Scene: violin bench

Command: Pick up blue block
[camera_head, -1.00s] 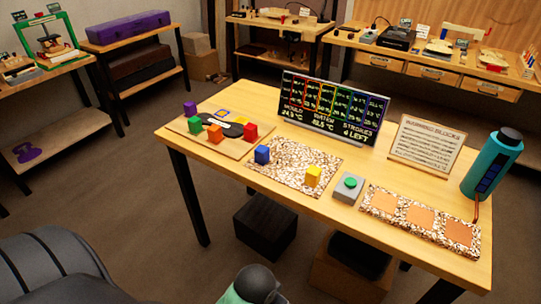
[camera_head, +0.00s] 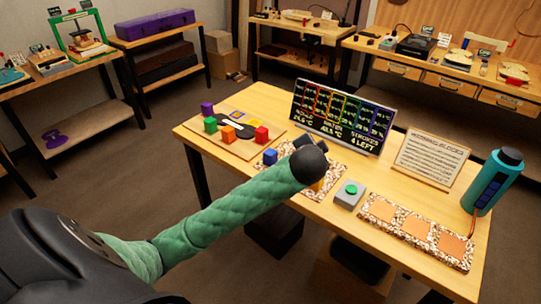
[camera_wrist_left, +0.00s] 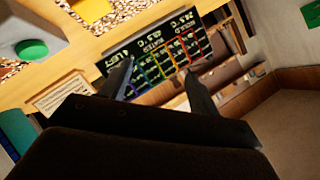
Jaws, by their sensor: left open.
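The blue block (camera_head: 270,156) stands on the left part of the speckled mat (camera_head: 335,190) on the wooden table, in the head view. My left arm reaches over the table from the lower left. My left gripper (camera_head: 302,140) is above the mat, to the right of the blue block in the picture and apart from it, mostly hidden by its own dark wrist. In the left wrist view the gripper (camera_wrist_left: 157,86) has its two dark fingers spread with nothing held. The blue block does not show there. My right gripper is not in view.
A yellow block (camera_head: 317,186) is partly hidden behind my wrist. Purple, green, orange and red blocks (camera_head: 262,134) stand on a board at the left. A dark display (camera_head: 335,117) stands behind the mat. A green button (camera_head: 351,189), a sign and a teal bottle (camera_head: 493,180) are right.

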